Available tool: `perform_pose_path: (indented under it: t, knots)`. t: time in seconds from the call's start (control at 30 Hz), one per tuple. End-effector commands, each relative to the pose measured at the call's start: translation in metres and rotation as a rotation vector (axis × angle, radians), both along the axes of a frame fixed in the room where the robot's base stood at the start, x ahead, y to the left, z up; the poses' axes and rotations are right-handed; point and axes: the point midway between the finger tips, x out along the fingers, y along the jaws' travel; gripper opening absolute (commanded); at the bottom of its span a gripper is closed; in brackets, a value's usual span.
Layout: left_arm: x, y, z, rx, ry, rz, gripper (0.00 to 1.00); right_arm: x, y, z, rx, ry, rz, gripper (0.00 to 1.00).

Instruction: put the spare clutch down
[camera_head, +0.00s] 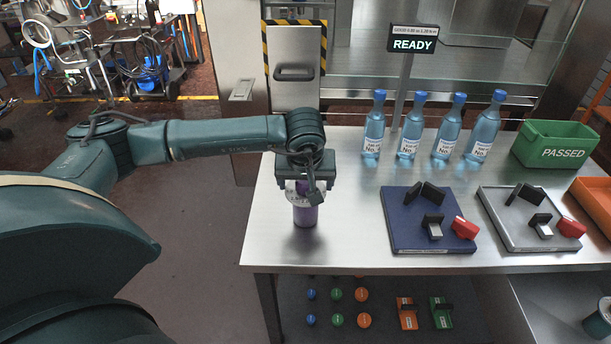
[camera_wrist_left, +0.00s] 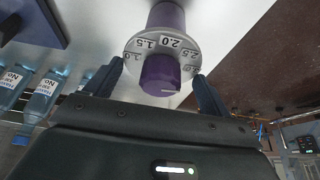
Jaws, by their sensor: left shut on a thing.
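The spare clutch is a purple cylinder (camera_head: 305,214) with a pale dial ring. In the left wrist view the ring (camera_wrist_left: 134,44) carries numbers such as 1.5, 2.0 and 2.5, with a purple knob (camera_wrist_left: 160,80) in front of it. My left gripper (camera_head: 306,186) is shut on the clutch, with a finger on each side of the ring. The clutch is upright at the left end of the steel table (camera_head: 345,236). I cannot tell whether its base touches the tabletop. The gripper hides its upper part in the head view. My right gripper is not in view.
To the right are a navy board (camera_head: 407,232) and a grey board (camera_head: 507,232) bearing black blocks and red pieces. Several blue bottles (camera_head: 408,130), a READY sign (camera_head: 413,44) and a green PASSED bin (camera_head: 557,145) stand behind. Bare tabletop lies between clutch and navy board.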

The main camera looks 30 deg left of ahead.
Motion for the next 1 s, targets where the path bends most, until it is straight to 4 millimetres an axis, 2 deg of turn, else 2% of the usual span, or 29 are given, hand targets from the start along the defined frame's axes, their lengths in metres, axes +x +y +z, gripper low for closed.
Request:
perform_pose_path:
  t: [0.1,0.13,0.33,0.67,0.77,1.0]
  knots:
    - [0.002,0.000,0.001,-0.001,-0.007,0.000,0.11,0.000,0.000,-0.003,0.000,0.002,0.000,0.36]
    - [0.000,0.000,-0.002,0.000,0.000,0.000,0.83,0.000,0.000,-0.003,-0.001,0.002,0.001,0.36]
    - [0.000,0.000,-0.001,0.000,0.000,0.000,0.99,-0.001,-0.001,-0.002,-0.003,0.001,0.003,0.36]
    - [-0.001,-0.001,0.004,-0.001,-0.002,-0.001,1.00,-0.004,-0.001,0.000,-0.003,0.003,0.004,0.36]
    - [-0.004,-0.004,0.016,-0.002,-0.004,-0.002,1.00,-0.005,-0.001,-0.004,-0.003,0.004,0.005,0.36]
    - [-0.021,-0.014,0.063,-0.001,-0.005,-0.002,1.00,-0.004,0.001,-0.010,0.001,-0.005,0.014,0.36]
